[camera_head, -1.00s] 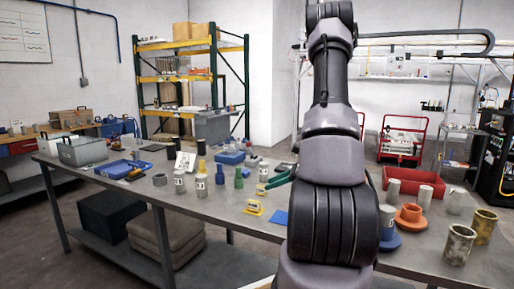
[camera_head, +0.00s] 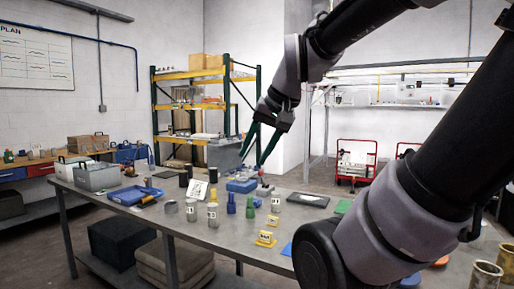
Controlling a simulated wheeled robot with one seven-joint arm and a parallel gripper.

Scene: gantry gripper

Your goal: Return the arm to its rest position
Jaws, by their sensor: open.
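My gripper (camera_head: 260,145) is at the end of my arm, above the far side of the workbench. Its two green fingers point down and are apart, with nothing between them. My arm comes in from the right and bends over the bench, hiding much of its right part.
The grey workbench (camera_head: 150,222) holds several cylinders, a blue tray (camera_head: 134,195), a grey toolbox (camera_head: 97,177) and yellow markers (camera_head: 265,239). Shelving (camera_head: 228,97) stands behind. Red carts (camera_head: 356,160) stand at the back right. Air above the bench's left is clear.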

